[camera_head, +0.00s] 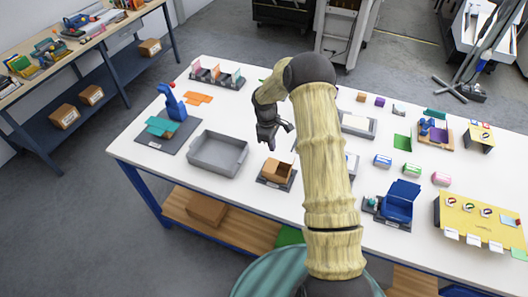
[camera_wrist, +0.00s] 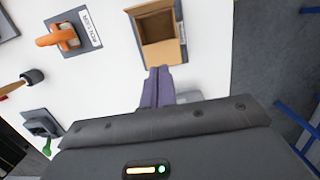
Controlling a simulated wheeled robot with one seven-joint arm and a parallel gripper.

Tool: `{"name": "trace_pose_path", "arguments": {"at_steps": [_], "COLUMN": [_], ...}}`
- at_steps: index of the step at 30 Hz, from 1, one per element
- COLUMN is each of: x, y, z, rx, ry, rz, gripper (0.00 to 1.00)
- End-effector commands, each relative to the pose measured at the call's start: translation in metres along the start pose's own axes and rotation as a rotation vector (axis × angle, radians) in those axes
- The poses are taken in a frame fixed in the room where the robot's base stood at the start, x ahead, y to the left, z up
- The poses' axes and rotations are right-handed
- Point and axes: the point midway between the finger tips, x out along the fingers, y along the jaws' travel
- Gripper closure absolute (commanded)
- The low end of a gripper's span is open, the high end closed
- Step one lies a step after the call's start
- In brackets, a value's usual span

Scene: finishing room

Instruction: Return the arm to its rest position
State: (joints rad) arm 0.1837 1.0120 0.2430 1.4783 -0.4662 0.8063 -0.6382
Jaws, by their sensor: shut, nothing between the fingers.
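My arm reaches up from the bottom of the head view and bends at a dark elbow. My gripper (camera_head: 279,136) hangs above the middle of the white table (camera_head: 230,160), clear of the tabletop things. In the wrist view the fingers of my gripper (camera_wrist: 157,84) lie together, shut and with nothing between them. Below and beyond them is an open cardboard box (camera_wrist: 158,28) on a dark mat; it also shows in the head view (camera_head: 276,171). My arm hides part of the table's middle.
A grey tray (camera_head: 217,155) and a blue device (camera_head: 171,101) stand left of my gripper. A blue open box (camera_head: 399,201) and a yellow board (camera_head: 480,219) lie right of my arm. In the wrist view an orange-handled tool (camera_wrist: 62,38) sits on a mat. Side workbench (camera_head: 75,47) is at left.

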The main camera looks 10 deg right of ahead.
Motion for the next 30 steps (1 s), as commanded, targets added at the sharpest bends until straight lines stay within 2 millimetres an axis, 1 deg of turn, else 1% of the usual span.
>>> {"name": "trace_pose_path", "arguments": {"at_steps": [2,16,20,23,26,30], "x": [-0.004,-0.004,-0.007,-0.015,-0.028,-0.047], "y": [0.000,0.000,-0.004,-0.012,-0.027,-0.055], "z": [0.001,0.001,0.001,0.003,0.008,0.020], "rx": [0.000,0.000,0.012,0.043,0.102,0.209], "ry": [0.000,0.000,0.003,0.015,0.035,0.070], "rz": [-0.001,-0.001,0.003,0.012,0.024,0.039], "gripper": [1.00,1.00,1.00,1.00,1.00,1.00]}}
